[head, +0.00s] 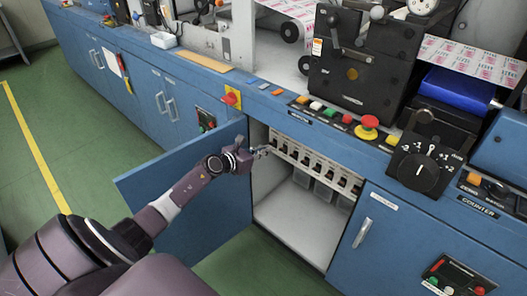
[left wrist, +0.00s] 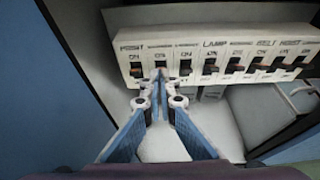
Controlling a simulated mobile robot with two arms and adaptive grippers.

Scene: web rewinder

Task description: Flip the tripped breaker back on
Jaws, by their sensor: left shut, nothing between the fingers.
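A white breaker panel (head: 312,166) with a row of several dark switches sits inside the open cabinet in the head view. In the left wrist view the panel (left wrist: 222,40) spans the upper part, with brown-tipped levers and labels above them. My left gripper (head: 266,150) reaches in past the open door to the panel's left end. In the left wrist view its shut, empty fingertips (left wrist: 158,77) are at the second breaker from the left (left wrist: 159,66) and partly hide its lever. I cannot tell whether they touch it, or which lever is tripped. My right gripper is not in view.
The blue cabinet door (head: 180,190) stands open left of the compartment, beside my left arm. The compartment's pale floor (head: 295,215) is clear. Above is a control ledge with a red emergency button (head: 369,123) and a black rotary dial box (head: 425,165).

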